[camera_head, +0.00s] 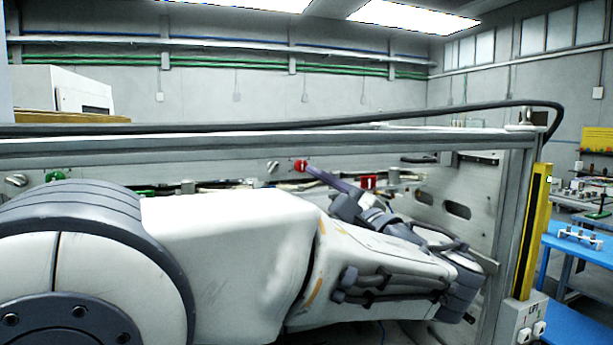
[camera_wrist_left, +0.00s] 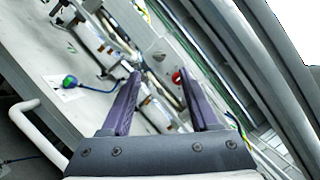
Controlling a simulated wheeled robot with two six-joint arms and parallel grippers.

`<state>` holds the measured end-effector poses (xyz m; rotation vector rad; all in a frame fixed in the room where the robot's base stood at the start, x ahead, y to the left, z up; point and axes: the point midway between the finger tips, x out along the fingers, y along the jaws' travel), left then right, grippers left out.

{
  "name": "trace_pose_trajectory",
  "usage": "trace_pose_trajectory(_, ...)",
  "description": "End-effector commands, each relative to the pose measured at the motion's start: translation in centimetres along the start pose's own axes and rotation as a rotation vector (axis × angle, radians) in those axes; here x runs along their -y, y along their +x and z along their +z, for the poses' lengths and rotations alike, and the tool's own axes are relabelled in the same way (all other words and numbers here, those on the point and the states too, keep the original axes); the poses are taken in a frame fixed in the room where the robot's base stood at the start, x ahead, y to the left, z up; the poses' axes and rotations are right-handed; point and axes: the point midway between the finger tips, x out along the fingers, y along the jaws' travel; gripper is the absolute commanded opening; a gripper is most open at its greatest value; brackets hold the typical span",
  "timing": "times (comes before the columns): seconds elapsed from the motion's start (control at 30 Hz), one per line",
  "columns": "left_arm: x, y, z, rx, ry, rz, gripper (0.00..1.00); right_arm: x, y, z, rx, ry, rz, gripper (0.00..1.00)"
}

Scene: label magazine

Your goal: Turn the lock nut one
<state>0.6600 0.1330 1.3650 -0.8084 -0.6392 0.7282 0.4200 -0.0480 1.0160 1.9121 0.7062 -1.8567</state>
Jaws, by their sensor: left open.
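A grey knob (camera_wrist_left: 158,57) lies beyond the gap between the fingertips. No label marks which part is lock nut one. My right gripper is not in view.
More knobs sit along the panel: a green one (camera_head: 55,176) and a grey one (camera_head: 17,180) at left. A red block (camera_head: 368,182) is to the right of the fingers. A metal frame bar (camera_head: 230,142) with a black cable crosses above. A yellow post (camera_head: 531,232) stands at right.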

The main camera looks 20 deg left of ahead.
Motion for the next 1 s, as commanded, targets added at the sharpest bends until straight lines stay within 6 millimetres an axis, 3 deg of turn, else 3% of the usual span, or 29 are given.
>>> trace_pose_trajectory(0.2, 0.1, 4.5, 0.3, 0.004, 0.002, 0.003, 0.62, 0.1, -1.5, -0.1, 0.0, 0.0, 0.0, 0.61)
trace_pose_trajectory(0.4, 0.1, 7.2, 0.1, 0.0, 0.002, 0.002, 0.62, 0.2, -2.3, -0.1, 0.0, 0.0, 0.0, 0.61)
trace_pose_trajectory(0.83, -0.1, 8.2, -0.1, -0.003, 0.0, 0.002, 0.62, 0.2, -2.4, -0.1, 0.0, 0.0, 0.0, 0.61)
trace_pose_trajectory(1.0, -0.1, 8.2, 0.0, -0.003, 0.0, 0.002, 0.0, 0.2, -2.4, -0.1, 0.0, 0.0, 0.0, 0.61)
